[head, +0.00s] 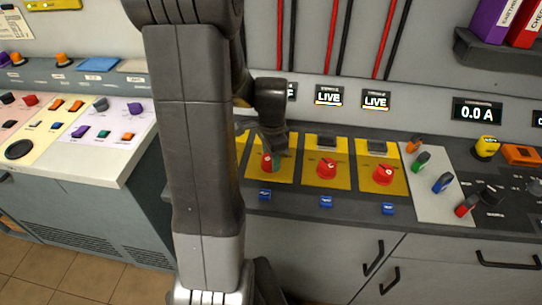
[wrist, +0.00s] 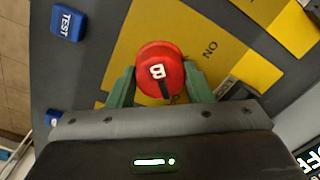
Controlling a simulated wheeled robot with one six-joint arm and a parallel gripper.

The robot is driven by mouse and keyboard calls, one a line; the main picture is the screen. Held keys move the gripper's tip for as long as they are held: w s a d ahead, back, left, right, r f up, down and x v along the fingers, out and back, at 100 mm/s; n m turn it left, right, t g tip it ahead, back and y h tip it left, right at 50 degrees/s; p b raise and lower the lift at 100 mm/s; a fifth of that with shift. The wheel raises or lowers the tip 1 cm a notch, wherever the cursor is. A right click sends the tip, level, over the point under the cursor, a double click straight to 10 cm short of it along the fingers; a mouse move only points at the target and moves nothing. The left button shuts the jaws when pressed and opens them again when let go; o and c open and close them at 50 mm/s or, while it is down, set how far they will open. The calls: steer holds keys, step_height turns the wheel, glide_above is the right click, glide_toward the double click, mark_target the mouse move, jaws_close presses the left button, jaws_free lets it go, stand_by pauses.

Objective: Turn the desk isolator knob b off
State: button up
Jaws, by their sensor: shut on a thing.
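The red isolator knob b (wrist: 158,64), marked with a white B, sits on a yellow plate (wrist: 125,57) in the wrist view. A dark mark on the knob points down in the picture, towards my gripper's body. A label reading ON lies to its right; another label is partly hidden below. My gripper (wrist: 160,85) has one green finger on each side of the knob and is shut on it. In the head view the knob (head: 266,164) is the leftmost visible red one, partly covered by my gripper (head: 274,150).
Two more red knobs (head: 327,168) (head: 383,174) stand on yellow plates to the right. Blue buttons (head: 326,202) line the desk's front edge. LIVE displays (head: 328,95) hang above; the one above knob b is mostly hidden. Small coloured knobs (head: 421,160) are further right.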

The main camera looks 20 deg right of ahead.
steer(key=shift+w, duration=0.1)
steer(key=o, duration=1)
step_height(320, 180, up, 14)
steer(key=shift+s, duration=0.25)
steer(key=shift+f, duration=0.1)
steer(key=f, duration=1.4)
steer(key=shift+w, duration=0.2)
steer(key=shift+r, duration=0.15)
